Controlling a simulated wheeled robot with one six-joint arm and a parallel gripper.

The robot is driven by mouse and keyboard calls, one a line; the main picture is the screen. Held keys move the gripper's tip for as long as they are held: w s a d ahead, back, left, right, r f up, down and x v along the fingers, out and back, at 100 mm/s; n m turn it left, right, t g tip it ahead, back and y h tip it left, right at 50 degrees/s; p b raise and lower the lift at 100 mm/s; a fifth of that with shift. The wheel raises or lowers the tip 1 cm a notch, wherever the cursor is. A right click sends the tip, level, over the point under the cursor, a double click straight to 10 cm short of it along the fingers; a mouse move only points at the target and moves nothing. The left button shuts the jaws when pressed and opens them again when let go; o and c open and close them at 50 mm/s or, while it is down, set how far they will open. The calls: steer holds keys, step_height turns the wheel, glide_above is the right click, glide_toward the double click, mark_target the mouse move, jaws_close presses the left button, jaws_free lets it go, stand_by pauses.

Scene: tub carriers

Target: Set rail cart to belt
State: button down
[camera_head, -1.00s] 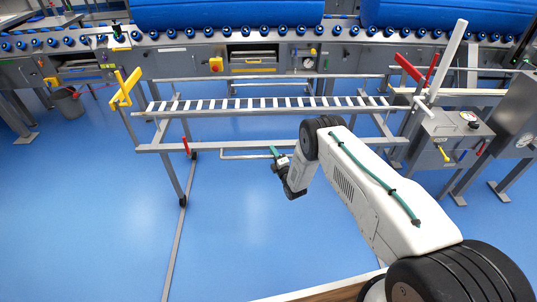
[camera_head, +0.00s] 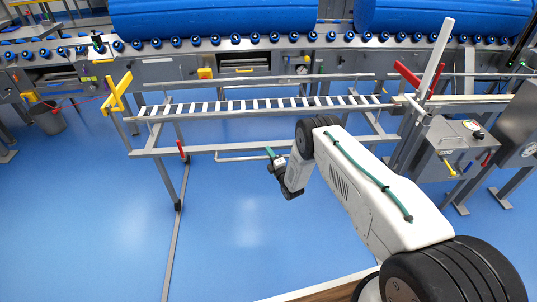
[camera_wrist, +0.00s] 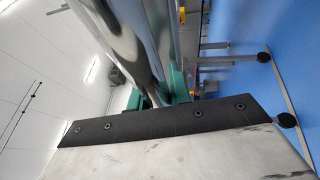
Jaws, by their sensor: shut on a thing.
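The rail cart (camera_head: 150,152) is a grey metal frame with a ladder-like row of pale slats on top, in the middle of the head view. A yellow handle (camera_head: 117,92) stands at its left end. The belt (camera_head: 225,44), a roller conveyor with blue rollers, runs behind it and bears big blue tubs (camera_head: 210,15). My gripper (camera_head: 272,154) is at the cart's near side, at its low handle bar (camera_head: 230,158). In the wrist view my gripper's green fingers (camera_wrist: 162,95) are shut on a shiny metal bar (camera_wrist: 115,35). The exact contact is partly hidden.
A grey control box (camera_head: 455,145) with a gauge and yellow lever stands at the right, near red levers (camera_head: 408,74) and a pale upright post. A floor rail (camera_head: 170,250) runs under the cart's left leg.

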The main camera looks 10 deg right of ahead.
steer(key=c, duration=1.3)
jaws_free()
steer(key=shift+s+d+f, duration=0.1)
steer(key=shift+d+f, duration=0.2)
steer(key=shift+d, duration=0.15)
steer(key=v, duration=0.7)
steer(key=shift+s+a, duration=0.3)
steer(key=shift+s, duration=0.1)
